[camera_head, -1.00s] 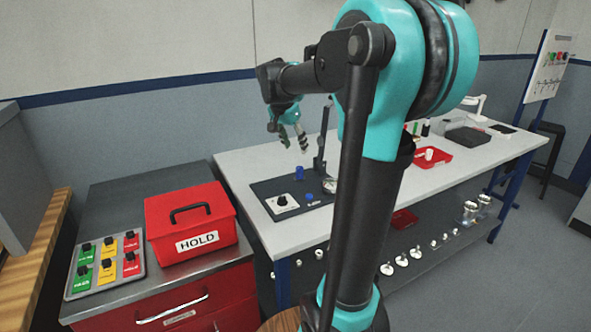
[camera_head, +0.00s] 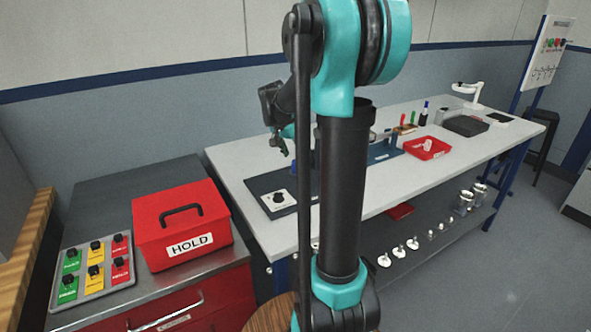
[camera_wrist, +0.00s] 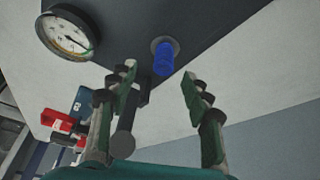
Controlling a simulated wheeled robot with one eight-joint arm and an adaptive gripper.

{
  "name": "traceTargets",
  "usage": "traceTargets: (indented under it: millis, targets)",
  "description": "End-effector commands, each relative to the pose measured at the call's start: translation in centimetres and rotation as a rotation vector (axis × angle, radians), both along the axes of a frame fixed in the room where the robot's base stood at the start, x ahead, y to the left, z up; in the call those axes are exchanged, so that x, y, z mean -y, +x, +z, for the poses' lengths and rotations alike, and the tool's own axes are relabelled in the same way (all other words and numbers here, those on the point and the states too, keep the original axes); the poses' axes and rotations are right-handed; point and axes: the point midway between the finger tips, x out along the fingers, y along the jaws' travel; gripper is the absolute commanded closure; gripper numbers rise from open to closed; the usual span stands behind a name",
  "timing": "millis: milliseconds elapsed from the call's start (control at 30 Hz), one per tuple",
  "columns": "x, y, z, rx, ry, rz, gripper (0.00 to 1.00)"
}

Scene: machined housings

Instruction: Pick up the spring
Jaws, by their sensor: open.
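A blue coiled-looking cylinder, apparently the spring (camera_wrist: 163,58), stands on a small grey round seat on the dark mat in the wrist view. My gripper (camera_wrist: 160,80) is open and empty. Its two fingers are spread on either side of the line to the spring, with the spring beyond the fingertips and apart from them. In the head view my gripper (camera_head: 279,144) hangs above the left end of the white workbench (camera_head: 232,160).
A dial gauge (camera_wrist: 68,34) lies on the mat near the spring. A dark post (camera_wrist: 124,140) stands close to the left finger. A red HOLD box (camera_head: 182,232) and a button panel (camera_head: 95,270) sit on the left cabinet. A red tray (camera_head: 427,150) is farther right.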

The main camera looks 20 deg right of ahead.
Motion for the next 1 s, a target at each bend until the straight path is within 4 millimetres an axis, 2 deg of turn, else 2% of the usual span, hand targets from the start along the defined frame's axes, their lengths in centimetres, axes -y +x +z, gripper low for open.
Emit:
traceTargets:
  millis: [267,600,867,1000]
  targets:
    - [0.6,0.6,-1.7,0.0,0.0,0.0,0.51]
    - [1.7,2.0,-5.3,0.0,0.0,0.0,0.51]
    - [1.8,2.1,-5.5,0.0,0.0,0.0,0.51]
    - [1.8,2.1,-5.5,0.0,0.0,0.0,0.66]
